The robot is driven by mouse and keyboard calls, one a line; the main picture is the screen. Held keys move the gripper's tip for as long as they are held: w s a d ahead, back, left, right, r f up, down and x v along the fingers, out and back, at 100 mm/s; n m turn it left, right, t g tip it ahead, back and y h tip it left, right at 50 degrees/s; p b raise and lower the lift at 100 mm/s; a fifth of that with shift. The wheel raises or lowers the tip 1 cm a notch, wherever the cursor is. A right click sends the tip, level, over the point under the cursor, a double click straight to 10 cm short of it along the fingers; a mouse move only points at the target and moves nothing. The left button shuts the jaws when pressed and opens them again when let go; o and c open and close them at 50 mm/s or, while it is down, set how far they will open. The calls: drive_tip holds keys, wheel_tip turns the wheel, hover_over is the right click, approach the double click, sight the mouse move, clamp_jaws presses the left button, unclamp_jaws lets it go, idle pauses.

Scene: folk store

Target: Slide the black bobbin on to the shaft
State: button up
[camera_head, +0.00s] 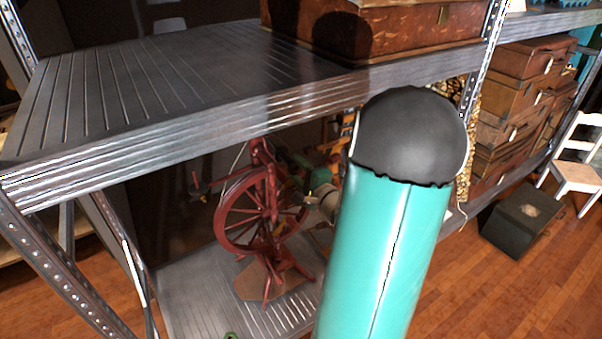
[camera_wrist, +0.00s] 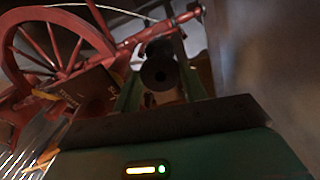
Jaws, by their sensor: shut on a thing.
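The black bobbin (camera_wrist: 158,73) shows end-on in the wrist view, with a dark hole in its face. My gripper (camera_wrist: 160,88) is shut on it, with a green finger on each side. In the head view my gripper (camera_head: 322,203) is partly hidden behind my teal arm, beside the red spinning wheel; I cannot make out the bobbin clearly there. The spinning wheel (camera_head: 222,222) stands on the lower metal shelf. It also shows in the wrist view (camera_wrist: 22,62), left of and beyond the bobbin. I cannot clearly pick out the shaft in either view.
The upper metal shelf (camera_head: 130,95) hangs over the wheel and carries a brown wooden case (camera_head: 400,25). The lower shelf (camera_head: 195,300) has bare room left of the wheel. Steel posts (camera_head: 60,255) bound the rack. Stacked suitcases (camera_head: 510,95) stand at right.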

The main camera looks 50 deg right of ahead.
sight(282, 157)
drive_tip(key=shift+x, duration=4.55)
drive_tip(key=o, duration=0.7)
drive_tip(key=shift+o, duration=0.7)
drive_tip(key=shift+f, duration=0.1)
drive_tip(key=shift+s+a+f, duration=0.1)
drive_tip(key=shift+s, duration=0.05)
drive_tip(key=shift+s, duration=0.3)
drive_tip(key=v, duration=1.3)
drive_tip(key=shift+r, duration=0.3)
